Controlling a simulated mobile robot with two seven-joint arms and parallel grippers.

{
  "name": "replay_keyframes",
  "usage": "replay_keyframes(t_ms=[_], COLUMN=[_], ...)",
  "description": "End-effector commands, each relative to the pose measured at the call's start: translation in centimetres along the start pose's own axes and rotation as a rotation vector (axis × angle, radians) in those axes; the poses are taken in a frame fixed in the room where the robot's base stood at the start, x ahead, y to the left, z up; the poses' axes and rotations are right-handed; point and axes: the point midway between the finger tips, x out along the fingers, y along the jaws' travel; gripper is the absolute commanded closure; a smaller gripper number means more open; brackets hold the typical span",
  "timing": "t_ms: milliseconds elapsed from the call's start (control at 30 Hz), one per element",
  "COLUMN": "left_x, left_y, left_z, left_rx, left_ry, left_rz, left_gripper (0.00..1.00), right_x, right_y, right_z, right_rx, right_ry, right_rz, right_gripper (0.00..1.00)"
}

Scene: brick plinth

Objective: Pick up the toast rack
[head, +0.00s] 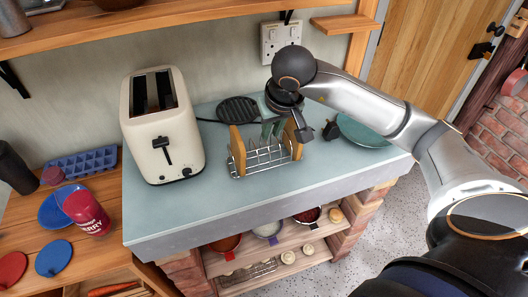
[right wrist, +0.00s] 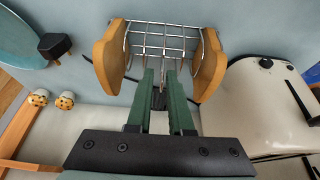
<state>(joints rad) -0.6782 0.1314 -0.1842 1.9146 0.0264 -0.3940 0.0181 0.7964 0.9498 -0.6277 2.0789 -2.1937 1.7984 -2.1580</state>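The toast rack (head: 265,160) stands upright on the pale blue-grey worktop, with wire loops between two wooden end pieces. In the right wrist view the rack (right wrist: 211,66) lies just beyond the fingertips, one wooden end to each side. My right gripper (head: 272,130) points down over the rack's middle, between the wooden ends. Its two green fingers (right wrist: 161,75) stand apart with a narrow gap, and wire shows between and beyond them. I cannot tell whether they touch the wire. The fingertips are partly hidden in the head view. My left gripper is not in view.
A cream toaster (head: 162,125) stands close left of the rack. A small black object (head: 332,130) and a teal plate (head: 362,131) lie to the right. A wooden shelf (head: 150,18) overhangs behind. The worktop's front strip is clear.

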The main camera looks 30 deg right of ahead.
Motion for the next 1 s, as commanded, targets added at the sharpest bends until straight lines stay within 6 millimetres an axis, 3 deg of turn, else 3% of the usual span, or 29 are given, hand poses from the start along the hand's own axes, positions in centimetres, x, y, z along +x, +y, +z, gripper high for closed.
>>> replay_keyframes(t_ms=[100, 367, 633, 967, 1000], left_x=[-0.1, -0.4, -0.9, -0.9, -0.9], left_y=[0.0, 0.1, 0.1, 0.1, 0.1], left_z=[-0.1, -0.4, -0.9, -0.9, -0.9], left_rx=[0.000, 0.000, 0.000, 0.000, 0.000], left_ry=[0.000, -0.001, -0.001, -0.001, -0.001], left_rz=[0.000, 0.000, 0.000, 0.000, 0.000], left_gripper=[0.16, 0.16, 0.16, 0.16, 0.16], right_x=[2.0, 4.0, 7.8, 8.6, 8.6], right_y=[-0.1, -0.2, -0.4, -0.4, -0.4], right_z=[0.1, 0.1, 0.3, 0.2, 0.2], right_rx=[0.002, 0.001, 0.004, 0.003, 0.003], right_ry=[-0.004, -0.003, -0.003, 0.001, 0.001], right_rz=[-0.001, -0.003, -0.005, -0.004, -0.004], right_gripper=[0.81, 0.81, 0.81, 0.81, 0.85])
